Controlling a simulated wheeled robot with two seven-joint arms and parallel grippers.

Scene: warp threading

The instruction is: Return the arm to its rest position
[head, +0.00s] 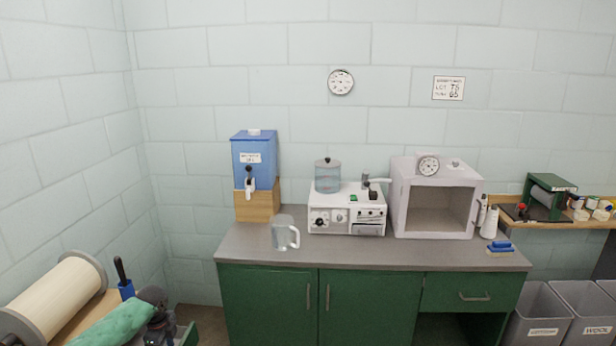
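A clear pitcher (284,234) with a handle stands upright on the grey counter (350,256), apart from any gripper. A blue dispenser (253,165) with a tap sits on a wooden block behind it.
A white instrument (346,211) with a clear canister (328,178) and a white open-fronted box (436,199) stand on the counter. A blue-handled brush (500,247) lies at its right end. A cream roll (62,298) is at the lower left. Grey bins (540,310) are lower right.

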